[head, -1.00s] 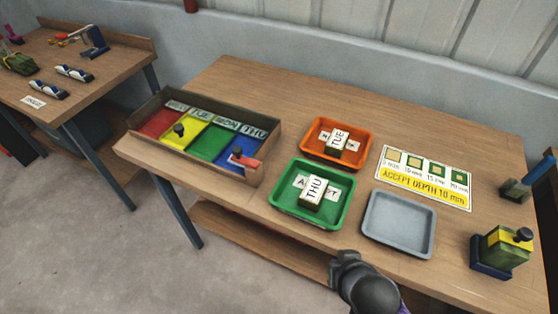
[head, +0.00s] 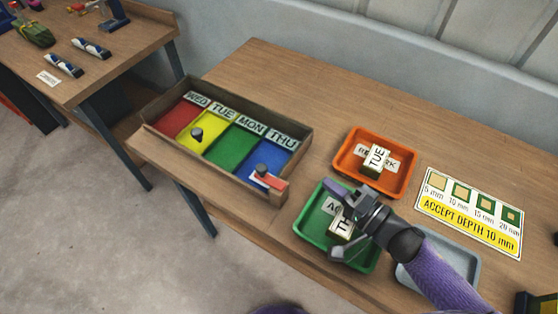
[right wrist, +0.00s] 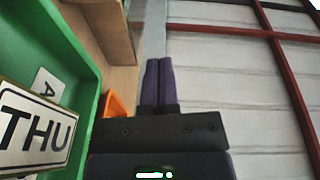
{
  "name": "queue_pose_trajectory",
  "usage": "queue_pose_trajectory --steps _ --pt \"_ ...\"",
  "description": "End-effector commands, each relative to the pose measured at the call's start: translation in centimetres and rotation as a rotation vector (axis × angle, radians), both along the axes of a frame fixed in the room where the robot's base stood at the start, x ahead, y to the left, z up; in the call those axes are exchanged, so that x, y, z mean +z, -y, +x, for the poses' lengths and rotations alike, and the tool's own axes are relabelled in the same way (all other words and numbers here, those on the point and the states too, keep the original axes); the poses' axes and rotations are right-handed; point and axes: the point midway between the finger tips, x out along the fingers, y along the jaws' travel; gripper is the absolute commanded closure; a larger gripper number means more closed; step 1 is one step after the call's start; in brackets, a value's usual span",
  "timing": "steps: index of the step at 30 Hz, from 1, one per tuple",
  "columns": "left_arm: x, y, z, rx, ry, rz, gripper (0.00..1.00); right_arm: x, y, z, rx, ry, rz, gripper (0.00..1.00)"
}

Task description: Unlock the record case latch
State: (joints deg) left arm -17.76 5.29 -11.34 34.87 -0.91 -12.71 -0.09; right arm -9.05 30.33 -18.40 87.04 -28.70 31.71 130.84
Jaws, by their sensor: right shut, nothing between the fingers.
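The record case (head: 160,146) is a shallow wooden box with red, yellow, green and blue compartments labelled WED, TUE, MON and THU. Its red latch (head: 274,183), with a white part beside it, sits at the case's front right corner. A dark knob (head: 262,169) stands just behind the latch by the blue compartment. My right gripper (head: 332,188) is over the green tray, to the right of the latch and apart from it. In the right wrist view its purple fingers (right wrist: 158,84) are together and empty. My left gripper is not in view.
The green tray (head: 302,225) holds a THU block (head: 341,224), partly hidden by my gripper. Behind it is an orange tray (head: 341,162) with a TUE block (head: 375,160). A grey tray (head: 466,263) and an ACCEPT DEPTH card (head: 468,212) lie to the right. The table behind the case is clear.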

Motion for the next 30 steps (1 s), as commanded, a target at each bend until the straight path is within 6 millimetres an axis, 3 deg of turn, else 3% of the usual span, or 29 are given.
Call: queue_pose_trajectory --steps 5,16,22,30 --pt "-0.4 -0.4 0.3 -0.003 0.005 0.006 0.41 -0.1 -1.4 1.6 -0.001 0.003 0.003 1.0" --pt "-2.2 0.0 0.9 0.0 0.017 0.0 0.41 -0.5 -6.7 7.7 -0.001 0.002 0.002 1.0" --pt "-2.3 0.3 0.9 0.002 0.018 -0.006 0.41 -0.9 -9.3 6.2 -0.001 0.0 0.004 1.0" --pt "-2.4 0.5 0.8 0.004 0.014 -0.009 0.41 -1.0 -10.1 5.7 -0.002 0.001 0.001 1.0"
